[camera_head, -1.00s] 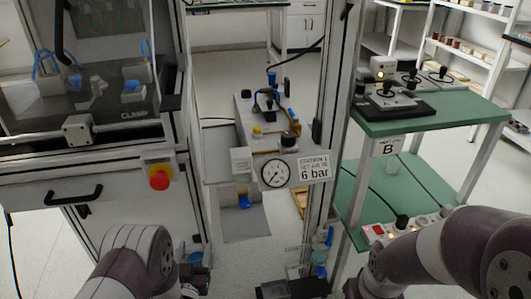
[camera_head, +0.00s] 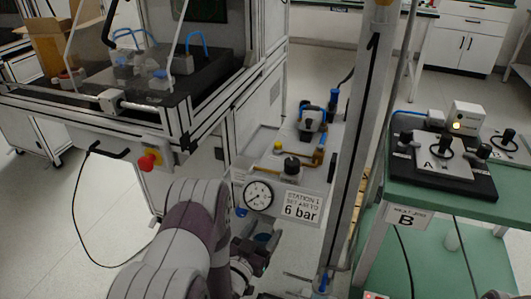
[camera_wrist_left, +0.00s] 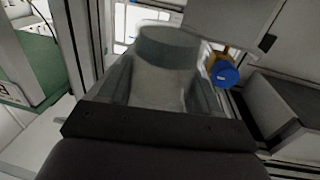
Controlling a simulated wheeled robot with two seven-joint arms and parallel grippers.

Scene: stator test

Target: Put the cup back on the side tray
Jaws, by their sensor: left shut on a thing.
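My left gripper (camera_head: 258,246) is in front of the station's gauge panel, low in the head view. In the left wrist view, a grey, see-through cup (camera_wrist_left: 166,72) stands between its two fingers (camera_wrist_left: 162,92), and the gripper is shut on it. The cup's rim faces away from the wrist camera. In the head view only a small bluish part of the cup (camera_head: 263,237) shows at the gripper. I cannot make out a side tray in either view. My right gripper is out of view.
The gauge (camera_head: 258,195) and the "6 bar" sign (camera_head: 302,206) are just above the left gripper. A grey upright post (camera_head: 357,140) stands to the right. Beyond it is a green bench (camera_head: 450,202) with a dark device. A red stop button (camera_head: 147,162) is on the left machine.

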